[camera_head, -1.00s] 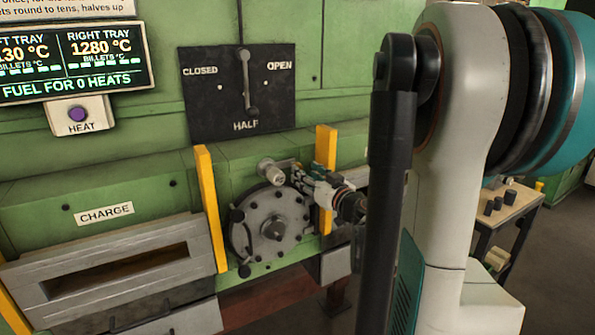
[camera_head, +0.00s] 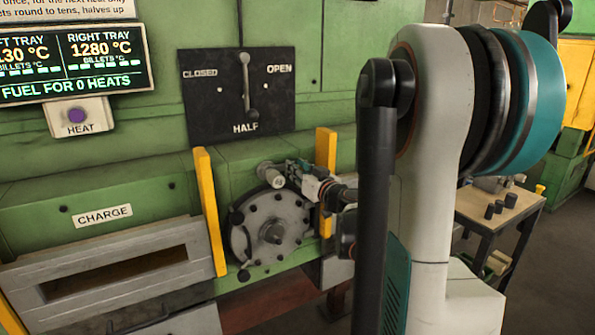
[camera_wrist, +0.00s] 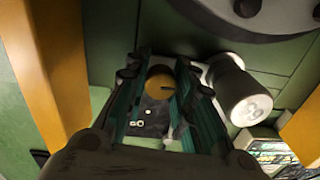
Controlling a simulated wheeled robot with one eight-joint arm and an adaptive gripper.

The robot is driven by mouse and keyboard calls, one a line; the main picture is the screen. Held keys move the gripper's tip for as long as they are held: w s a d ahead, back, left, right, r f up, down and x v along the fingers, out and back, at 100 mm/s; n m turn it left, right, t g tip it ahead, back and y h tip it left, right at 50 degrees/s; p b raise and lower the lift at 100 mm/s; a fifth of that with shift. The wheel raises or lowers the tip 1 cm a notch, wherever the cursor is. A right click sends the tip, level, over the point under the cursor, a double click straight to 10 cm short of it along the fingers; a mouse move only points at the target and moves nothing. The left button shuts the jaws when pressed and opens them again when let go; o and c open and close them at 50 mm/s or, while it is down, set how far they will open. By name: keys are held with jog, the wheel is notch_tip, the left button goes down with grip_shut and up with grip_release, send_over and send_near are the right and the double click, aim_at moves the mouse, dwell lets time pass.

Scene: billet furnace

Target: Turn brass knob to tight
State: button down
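My gripper (camera_wrist: 161,75) is open, with one teal and black finger on each side of the knob. A narrow gap seems to remain on each side; contact is not clear. In the head view my gripper (camera_head: 291,169) is at the top right of the round grey door, and the knob is hidden there.
Yellow posts (camera_head: 211,210) flank the area. Above is a lever panel (camera_head: 215,95) marked CLOSED, HALF and OPEN.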

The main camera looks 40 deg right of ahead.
jog(key=shift+m, duration=0.4)
jog(key=m, duration=0.8)
jog(key=shift+d+m, duration=0.1)
jog(key=shift+m, duration=0.2)
jog(key=m, duration=0.5)
jog(key=shift+m+b, duration=0.3)
jog(key=shift+b, duration=0.05)
jog(key=shift+m+h, duration=0.3)
jog(key=shift+m, duration=1.8)
jog(key=shift+f, duration=0.1)
jog(key=c, duration=1.3)
grip_release()
